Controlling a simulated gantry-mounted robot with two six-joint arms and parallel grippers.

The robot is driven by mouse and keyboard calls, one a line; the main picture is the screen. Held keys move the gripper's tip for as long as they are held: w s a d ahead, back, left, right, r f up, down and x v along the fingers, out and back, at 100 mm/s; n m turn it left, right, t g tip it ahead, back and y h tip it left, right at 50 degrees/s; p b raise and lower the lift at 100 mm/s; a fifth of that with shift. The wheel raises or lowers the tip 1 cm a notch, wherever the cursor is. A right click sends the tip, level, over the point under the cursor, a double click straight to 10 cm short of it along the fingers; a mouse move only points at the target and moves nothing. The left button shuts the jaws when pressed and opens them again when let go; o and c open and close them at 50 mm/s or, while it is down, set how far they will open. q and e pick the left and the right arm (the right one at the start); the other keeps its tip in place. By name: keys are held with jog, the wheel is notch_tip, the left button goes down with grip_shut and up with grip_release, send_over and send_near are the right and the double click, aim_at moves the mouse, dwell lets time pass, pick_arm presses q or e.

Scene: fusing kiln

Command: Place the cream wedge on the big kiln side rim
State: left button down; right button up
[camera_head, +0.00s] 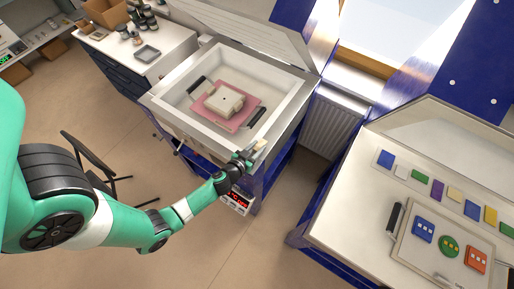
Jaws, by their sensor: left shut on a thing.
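The big kiln (173,98) stands open in the upper middle of the head view, with its pale rim around a square chamber. My left gripper (252,151) is at the kiln's near right corner, shut on a small cream wedge (261,144). The wedge shows at the fingertips, over or beside the near end of the right side rim (287,112). I cannot tell whether it touches the rim. The fingers hide part of the wedge. My right gripper is not in view.
Inside the kiln, a pink board (247,101) carries a cream block (224,101), with black handles at both ends. A second kiln or bench (340,215) at the right holds coloured tiles. A red-digit controller (237,202) hangs below my gripper. A radiator (331,125) stands between.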

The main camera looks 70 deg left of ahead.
pick_arm(q)
jog(key=shift+f, duration=0.25)
jog(key=c, duration=0.5)
grip_release()
jog(key=shift+r, duration=0.1)
jog(key=shift+c, duration=0.2)
jog(key=shift+s+r, duration=0.1)
jog(key=shift+r, duration=0.15)
jog(key=b+v, duration=0.1)
jog(key=v, duration=1)
jog(key=shift+s+d+r, duration=0.15)
jog(key=shift+s+d, duration=0.1)
jog(key=shift+d, duration=0.05)
